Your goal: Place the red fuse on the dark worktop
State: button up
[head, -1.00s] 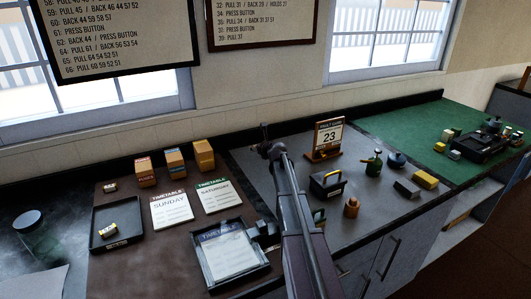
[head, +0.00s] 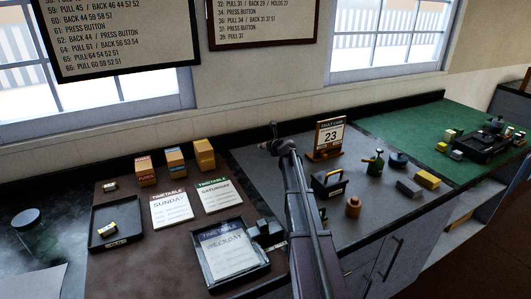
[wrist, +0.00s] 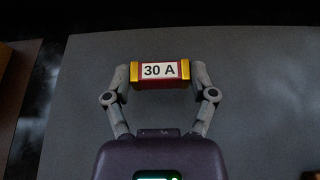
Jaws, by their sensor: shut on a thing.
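The red fuse (wrist: 160,73) has gold end caps and a white label reading 30 A. In the wrist view my gripper (wrist: 160,76) is shut on it, one finger at each end cap. The fuse is held above a grey mat, and I cannot tell its height. In the head view my arm hides the fuse and most of the gripper. The dark worktop (wrist: 42,92) shows as a strip left of the grey mat and along the top of the wrist view. It also shows at the far left of the head view (head: 60,255).
Left is a brown mat with timetables, boxes and a black tray (head: 115,238). A jar (head: 30,220) stands far left.

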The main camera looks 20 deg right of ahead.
jog(key=shift+f+b, duration=1.05)
jog(key=shift+f, duration=0.3)
jog(key=shift+f, duration=0.15)
jog(key=o, duration=0.8)
jog(key=shift+o, duration=0.2)
jog(key=shift+s+r, duration=0.2)
jog(key=shift+r, duration=0.1)
jog(key=p+v, duration=0.4)
jog(key=v, duration=0.7)
jog(key=shift+s+r+p, duration=0.1)
jog(key=shift+s+p, duration=0.15)
jog(key=shift+p, duration=0.05)
